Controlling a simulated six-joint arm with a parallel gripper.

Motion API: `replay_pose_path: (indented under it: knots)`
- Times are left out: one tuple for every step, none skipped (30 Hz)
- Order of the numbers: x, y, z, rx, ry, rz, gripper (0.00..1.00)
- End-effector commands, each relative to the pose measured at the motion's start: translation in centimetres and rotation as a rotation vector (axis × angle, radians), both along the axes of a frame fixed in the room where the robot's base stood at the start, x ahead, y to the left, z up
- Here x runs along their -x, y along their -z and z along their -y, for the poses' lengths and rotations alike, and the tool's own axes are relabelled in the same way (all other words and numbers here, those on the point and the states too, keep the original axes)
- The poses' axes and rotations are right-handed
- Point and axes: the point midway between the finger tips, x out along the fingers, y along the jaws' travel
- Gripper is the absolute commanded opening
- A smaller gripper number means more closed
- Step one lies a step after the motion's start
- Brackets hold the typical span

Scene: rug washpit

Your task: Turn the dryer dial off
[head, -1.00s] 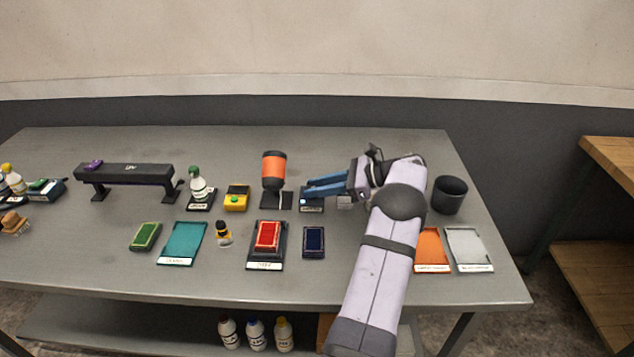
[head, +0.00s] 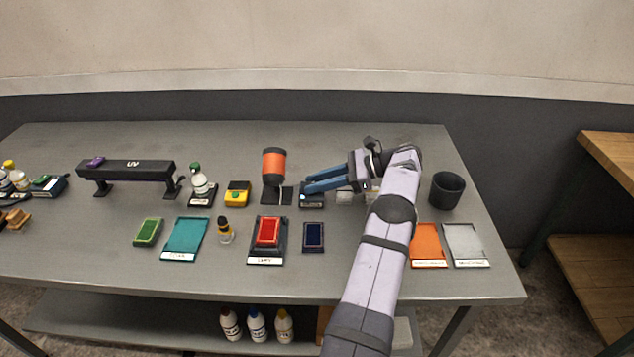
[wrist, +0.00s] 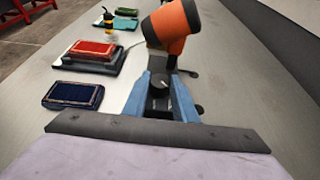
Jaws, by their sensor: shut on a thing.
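The dryer (head: 274,165) is an orange and black drum on a dark stand at the back of the table. It also shows in the wrist view (wrist: 172,25). Just right of it sits a small dark dial box (head: 312,202) with a pale label. In the wrist view the black round dial (wrist: 160,88) has a pale pointer mark and sits between my blue fingers. My gripper (head: 306,188) reaches in from the right and is shut on the dial. The fingers hide part of the dial box.
A dark blue pad (head: 313,238) and a red pad (head: 268,232) on a black tray lie in front. A dark cup (head: 447,190) stands at the right.

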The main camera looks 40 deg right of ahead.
Motion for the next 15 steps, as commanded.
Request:
replay_pose_path:
  knots:
    - [0.02, 0.04, -0.04, -0.001, -0.001, -0.001, 0.03]
    - [0.01, 0.03, -0.04, -0.001, -0.001, -0.001, 0.03]
    - [0.01, 0.03, -0.05, -0.002, -0.001, 0.0, 0.03]
    - [0.01, 0.03, -0.04, -0.002, -0.001, 0.0, 0.03]
    - [0.01, 0.03, -0.04, -0.002, -0.001, 0.0, 0.03]
    - [0.01, 0.03, -0.04, -0.002, -0.001, 0.0, 0.3]
    - [0.0, 0.02, -0.04, -0.002, -0.001, 0.0, 0.37]
    - [0.0, 0.02, -0.04, -0.002, -0.001, 0.0, 0.44]
    - [0.0, 0.02, -0.04, -0.002, -0.001, 0.0, 0.44]
    - [0.0, 0.02, -0.03, -0.002, -0.001, 0.0, 0.44]
    - [-0.01, 0.01, -0.03, -0.002, -0.001, 0.0, 0.44]
    - [0.0, 0.01, -0.03, -0.002, -0.001, 0.0, 0.44]
    - [0.0, 0.01, -0.03, -0.001, 0.0, 0.0, 0.44]
    - [-0.01, 0.01, -0.02, -0.001, 0.0, 0.0, 0.44]
    - [-0.01, 0.0, -0.02, -0.001, 0.0, 0.001, 0.44]
